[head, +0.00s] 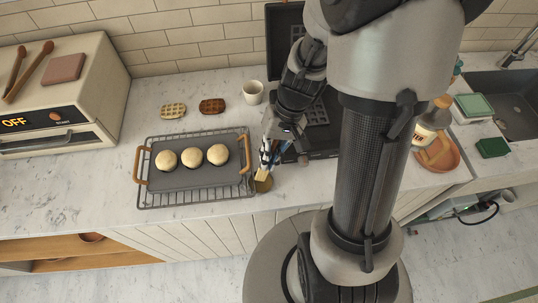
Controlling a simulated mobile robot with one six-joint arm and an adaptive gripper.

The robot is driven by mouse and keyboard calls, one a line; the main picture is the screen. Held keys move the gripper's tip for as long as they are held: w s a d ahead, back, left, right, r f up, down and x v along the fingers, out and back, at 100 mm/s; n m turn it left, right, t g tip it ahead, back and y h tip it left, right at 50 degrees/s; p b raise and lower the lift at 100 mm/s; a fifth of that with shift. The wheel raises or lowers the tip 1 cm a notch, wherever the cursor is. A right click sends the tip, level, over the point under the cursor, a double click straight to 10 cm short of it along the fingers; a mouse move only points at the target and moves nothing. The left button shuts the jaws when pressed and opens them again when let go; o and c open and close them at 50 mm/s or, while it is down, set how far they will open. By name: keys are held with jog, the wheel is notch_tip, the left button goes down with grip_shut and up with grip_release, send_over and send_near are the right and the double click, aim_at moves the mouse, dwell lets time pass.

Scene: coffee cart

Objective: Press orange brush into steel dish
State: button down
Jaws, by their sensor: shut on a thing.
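My gripper (271,155) is near the middle of the counter, just right of the wire rack. It points down and is shut on the brush, whose handle is mostly hidden by the fingers. The pale end of the brush (262,174) shows below the fingertips. A small dish (265,187) with a golden-brown inside stands right under the brush, near the counter's front edge. The brush end overlaps the dish in this view; I cannot tell how deep it sits in it or whether it touches the bottom.
A grey tray with three round buns (192,156) sits on a wire rack (150,205) just left of the dish. An open dark waffle iron (318,112) is to the right, partly behind my arm.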

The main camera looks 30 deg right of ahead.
jog(key=shift+s+f+b, duration=0.1)
jog(key=shift+f+b, duration=0.4)
dwell(1.6)
dwell(1.6)
jog(key=shift+r+p, duration=2.75)
jog(key=shift+r, duration=0.8)
jog(key=shift+f, duration=0.1)
